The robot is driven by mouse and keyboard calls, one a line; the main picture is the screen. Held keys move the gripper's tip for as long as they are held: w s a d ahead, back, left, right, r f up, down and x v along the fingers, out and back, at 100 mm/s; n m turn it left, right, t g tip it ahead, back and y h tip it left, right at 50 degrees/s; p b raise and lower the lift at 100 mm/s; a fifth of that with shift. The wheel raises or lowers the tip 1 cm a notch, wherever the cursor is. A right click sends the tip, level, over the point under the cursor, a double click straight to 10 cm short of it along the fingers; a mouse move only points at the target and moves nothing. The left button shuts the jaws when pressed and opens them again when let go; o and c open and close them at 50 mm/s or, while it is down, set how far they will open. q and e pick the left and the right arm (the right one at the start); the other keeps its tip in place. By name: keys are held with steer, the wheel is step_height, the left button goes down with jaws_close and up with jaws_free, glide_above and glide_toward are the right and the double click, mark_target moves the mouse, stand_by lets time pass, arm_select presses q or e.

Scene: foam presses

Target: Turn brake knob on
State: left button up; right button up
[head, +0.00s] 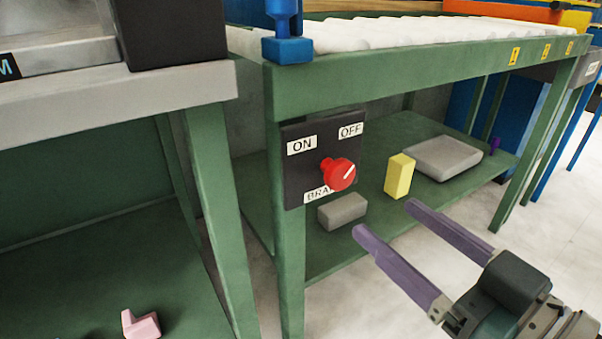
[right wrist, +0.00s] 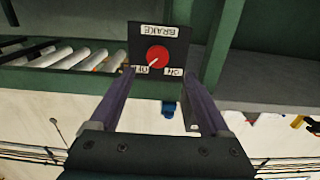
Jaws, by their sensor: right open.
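The red brake knob (head: 338,174) sits on a black panel (head: 293,170) fixed to the green table's front leg. The panel has ON, OFF and BRAKE labels, the last partly covered by the knob in the head view. The knob's white mark points up and right, towards OFF. My right gripper (head: 386,220) is open and empty, with its purple fingers apart, to the lower right of the knob and not touching it. The right wrist view shows the knob (right wrist: 158,56) upside down, just beyond and between the fingertips. My left gripper is not in view.
The green table (head: 400,83) carries white rollers. Its lower shelf holds a grey block (head: 342,210), a yellow block (head: 399,176) and a grey slab (head: 447,158). Another bench (head: 120,105) stands close on the left. A blue part (head: 287,40) sits above the panel.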

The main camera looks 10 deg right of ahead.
mark_target(344, 179)
steer(key=b+x, duration=0.2)
steer(key=x, duration=0.7)
steer(key=shift+w+d+b, duration=0.15)
steer(key=shift+w+b, duration=0.05)
steer(key=shift+b, duration=0.1)
jaws_close()
